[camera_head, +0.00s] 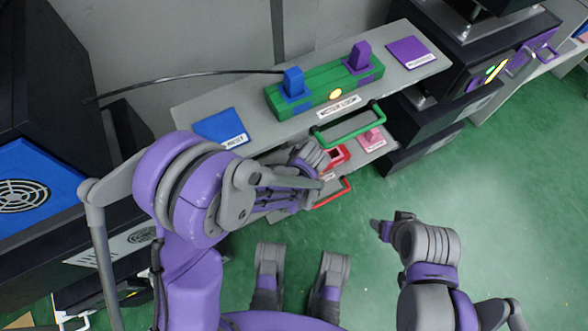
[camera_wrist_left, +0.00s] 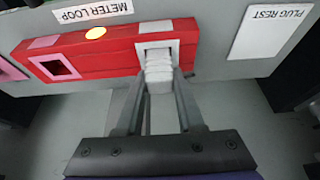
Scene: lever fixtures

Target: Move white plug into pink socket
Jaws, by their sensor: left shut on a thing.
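In the left wrist view, the white plug (camera_wrist_left: 159,75) sits between the two fingers of my left gripper (camera_wrist_left: 160,82), which is shut on it. The plug's far end is at the white-framed socket (camera_wrist_left: 146,44) of a red block (camera_wrist_left: 110,50); how deep it sits is hidden. The pink socket (camera_wrist_left: 60,67), a pink-framed square hole, is empty at the block's left end. In the head view, my left gripper (camera_head: 312,155) is at the lower shelf and hides most of the red block (camera_head: 340,156). My right gripper (camera_head: 382,230) hangs over the floor, away from the fixtures.
A green block (camera_head: 325,88) with a blue plug (camera_head: 293,82) and a purple plug (camera_head: 359,56) stands on the upper shelf. A green handle (camera_head: 350,130) and a red handle (camera_head: 335,195) stick out in front. A white plug rest pad (camera_wrist_left: 269,34) lies right of the red block.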

